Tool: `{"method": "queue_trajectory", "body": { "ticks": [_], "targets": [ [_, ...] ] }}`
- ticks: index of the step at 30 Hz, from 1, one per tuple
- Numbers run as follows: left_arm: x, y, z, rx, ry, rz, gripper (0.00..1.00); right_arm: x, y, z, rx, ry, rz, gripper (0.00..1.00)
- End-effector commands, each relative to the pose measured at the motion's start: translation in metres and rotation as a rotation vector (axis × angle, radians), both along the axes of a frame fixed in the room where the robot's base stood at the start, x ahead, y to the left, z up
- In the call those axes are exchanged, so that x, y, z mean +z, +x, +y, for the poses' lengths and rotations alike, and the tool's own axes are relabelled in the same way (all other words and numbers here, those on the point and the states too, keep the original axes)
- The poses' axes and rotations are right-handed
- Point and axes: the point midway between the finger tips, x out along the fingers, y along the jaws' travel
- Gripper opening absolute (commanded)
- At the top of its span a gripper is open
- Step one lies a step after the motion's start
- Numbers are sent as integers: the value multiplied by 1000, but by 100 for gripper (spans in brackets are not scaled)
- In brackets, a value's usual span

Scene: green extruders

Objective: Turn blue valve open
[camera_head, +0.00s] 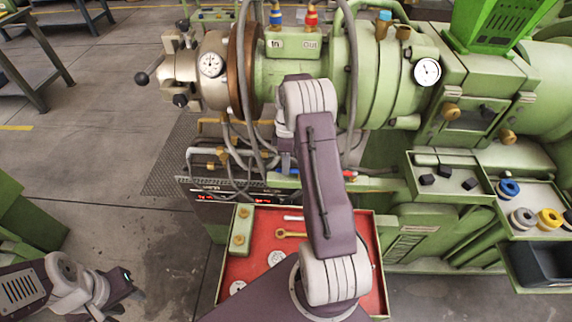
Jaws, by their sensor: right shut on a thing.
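A blue-topped valve fitting (275,14) stands upright on the green block marked "In" at the top of the machine. A red-topped fitting (311,17) stands beside it on the part marked "OUT". My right arm reaches up the middle, and its wrist bends down in front of the machine. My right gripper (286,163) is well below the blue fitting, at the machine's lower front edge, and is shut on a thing. Its fingertips and what they hold are mostly hidden. A small red part (350,175) shows just right of it. My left gripper (122,290) is low at the left, away from the machine; its jaws are unclear.
Grey hoses (243,60) loop down the machine's front. A red-lined tray (262,225) with gauges and a wrench lies under my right arm. Trays with black knobs (448,178) and coloured rings (549,217) are at the right. The floor at the left is mostly clear.

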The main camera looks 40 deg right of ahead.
Motion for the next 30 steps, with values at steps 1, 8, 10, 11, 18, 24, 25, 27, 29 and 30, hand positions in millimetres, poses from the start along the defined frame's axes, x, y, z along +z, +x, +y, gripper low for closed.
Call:
{"method": "queue_trajectory", "body": {
  "ticks": [1,8,10,11,18,24,25,27,29,30],
  "targets": [
    [0,0,0,0,0,0,36,1,0,0,0,-1,-1,0],
    [0,0,0,0,0,0,36,1,0,0,0,-1,-2,0],
    [0,0,0,0,0,0,36,1,0,0,0,-1,-2,0],
    [0,0,0,0,0,0,36,1,0,0,0,-1,-2,0],
    [0,0,0,0,0,0,36,1,0,0,1,-1,-2,0],
    [4,0,0,0,0,0,36,2,-1,1,36,-1,-2,0],
    [5,0,0,0,0,0,36,2,-1,2,47,-1,-2,0],
    [8,0,0,0,0,0,36,3,-3,3,82,-1,-1,0],
    [11,0,0,0,0,0,36,3,-4,4,118,-1,0,0],
    [13,0,0,0,0,0,36,4,-5,5,147,-1,-1,0]
  ]
}}
